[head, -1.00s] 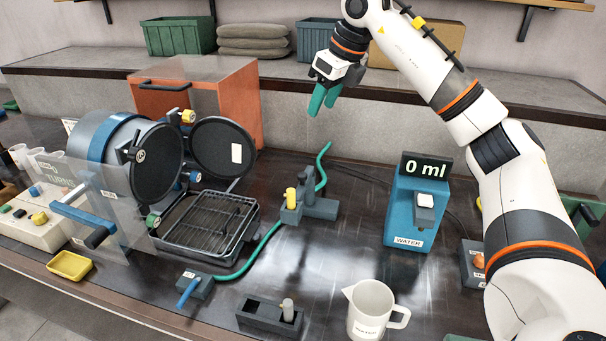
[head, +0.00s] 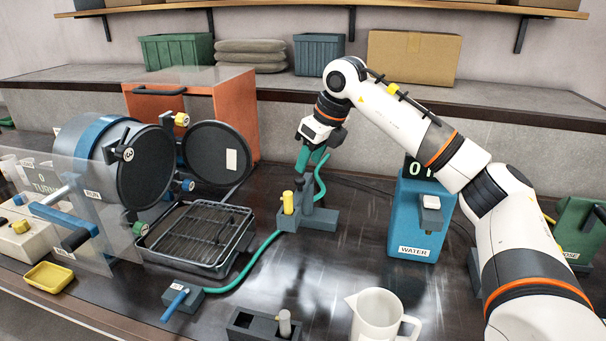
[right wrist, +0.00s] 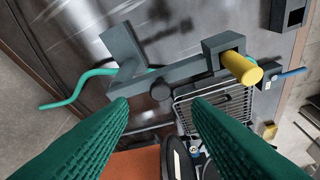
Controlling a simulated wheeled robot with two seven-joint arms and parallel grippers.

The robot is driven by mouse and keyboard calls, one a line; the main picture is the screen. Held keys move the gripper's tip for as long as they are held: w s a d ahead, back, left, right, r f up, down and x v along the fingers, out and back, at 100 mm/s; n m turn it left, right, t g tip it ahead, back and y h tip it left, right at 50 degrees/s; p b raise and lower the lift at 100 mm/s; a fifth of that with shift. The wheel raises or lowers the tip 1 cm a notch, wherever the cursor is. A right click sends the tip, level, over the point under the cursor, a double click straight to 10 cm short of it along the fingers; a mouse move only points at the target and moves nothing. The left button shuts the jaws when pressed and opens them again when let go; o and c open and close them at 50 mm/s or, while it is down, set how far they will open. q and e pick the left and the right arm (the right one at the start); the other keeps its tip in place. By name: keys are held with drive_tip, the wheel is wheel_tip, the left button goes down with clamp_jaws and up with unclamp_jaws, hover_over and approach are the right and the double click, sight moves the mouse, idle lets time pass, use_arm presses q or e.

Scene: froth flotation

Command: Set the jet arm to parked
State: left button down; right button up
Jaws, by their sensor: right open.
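The grey jet arm (head: 318,218) stands in the middle of the bench, with a yellow cylinder (head: 288,201) at its left end and a green hose (head: 256,250) beside it. In the right wrist view its grey bar (right wrist: 190,69) runs across, with the yellow cylinder (right wrist: 240,68) at the right. A dark round knob (right wrist: 161,90) sits below the bar. My right gripper (head: 314,162) is over the jet arm, pointing down, and partly covers its rear. Its green fingers are apart and empty in the wrist view (right wrist: 157,100). My left gripper is out of view.
A wire-rack tray (head: 250,245) and the drum with round black lids (head: 222,152) stand left. The blue water dispenser (head: 412,225) stands right. A white jug (head: 372,315) and a dark holder (head: 248,322) are in front.

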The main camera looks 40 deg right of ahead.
sight(301, 179)
drive_tip(key=x, duration=0.5)
drive_tip(key=shift+w+f, duration=0.1)
drive_tip(key=shift+f, duration=0.15)
clamp_jaws()
